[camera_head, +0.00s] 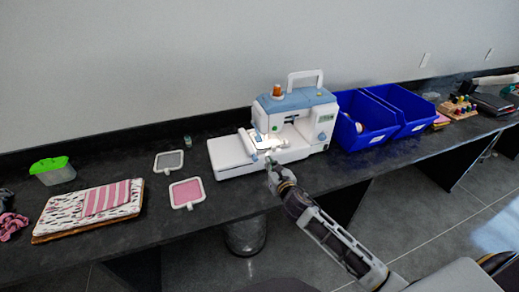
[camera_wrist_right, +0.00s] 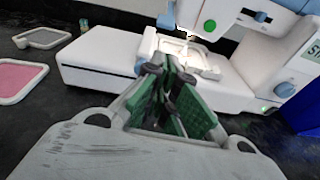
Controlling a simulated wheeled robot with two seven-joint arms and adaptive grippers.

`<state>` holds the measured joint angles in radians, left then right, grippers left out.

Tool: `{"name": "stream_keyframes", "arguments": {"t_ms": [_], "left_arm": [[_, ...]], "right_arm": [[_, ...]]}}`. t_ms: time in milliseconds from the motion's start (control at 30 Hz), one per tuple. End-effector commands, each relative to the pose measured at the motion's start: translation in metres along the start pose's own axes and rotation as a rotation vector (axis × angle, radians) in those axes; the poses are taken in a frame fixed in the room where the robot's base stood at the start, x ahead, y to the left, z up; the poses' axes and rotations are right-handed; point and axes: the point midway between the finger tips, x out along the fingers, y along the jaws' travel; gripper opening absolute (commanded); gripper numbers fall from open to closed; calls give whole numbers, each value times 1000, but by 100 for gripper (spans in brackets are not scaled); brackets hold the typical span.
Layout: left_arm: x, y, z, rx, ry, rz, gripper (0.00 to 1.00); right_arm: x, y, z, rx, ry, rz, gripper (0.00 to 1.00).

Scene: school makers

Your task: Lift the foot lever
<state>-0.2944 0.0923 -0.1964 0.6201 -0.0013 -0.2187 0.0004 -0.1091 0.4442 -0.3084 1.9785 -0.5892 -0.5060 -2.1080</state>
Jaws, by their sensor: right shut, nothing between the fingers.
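A white and light blue sewing machine (camera_head: 292,128) stands on the black counter, with its lamp lit over the needle area. The right wrist view shows its white base (camera_wrist_right: 118,72) and, near the lit area, the presser foot region (camera_wrist_right: 186,47); my fingers partly hide this region, and I cannot make out the foot lever. My right gripper (camera_head: 270,163) is at the front edge of the machine's base, pointing toward the needle area. Its green-padded fingers (camera_wrist_right: 165,70) are shut and empty. I cannot tell whether they touch the machine. My left gripper is not in view.
Two blue bins (camera_head: 375,118) stand close to the machine's right. Two small framed hoops, one pink (camera_head: 187,193) and one grey (camera_head: 169,160), lie to its left. Folded patterned fabric (camera_head: 88,209) and a green-lidded box (camera_head: 52,171) are farther left. The wall is close behind.

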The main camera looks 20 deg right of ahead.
Motion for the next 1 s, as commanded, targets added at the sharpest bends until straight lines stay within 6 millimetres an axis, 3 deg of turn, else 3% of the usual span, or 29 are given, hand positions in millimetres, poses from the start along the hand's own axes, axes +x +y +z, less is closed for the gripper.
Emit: {"name": "stream_keyframes", "arguments": {"t_ms": [667, 1000], "left_arm": [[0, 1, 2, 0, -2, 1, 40], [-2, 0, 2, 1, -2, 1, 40]], "right_arm": [[4, 2, 6, -59, -19, 12, 0], [24, 3, 7, -57, -18, 11, 0]]}}
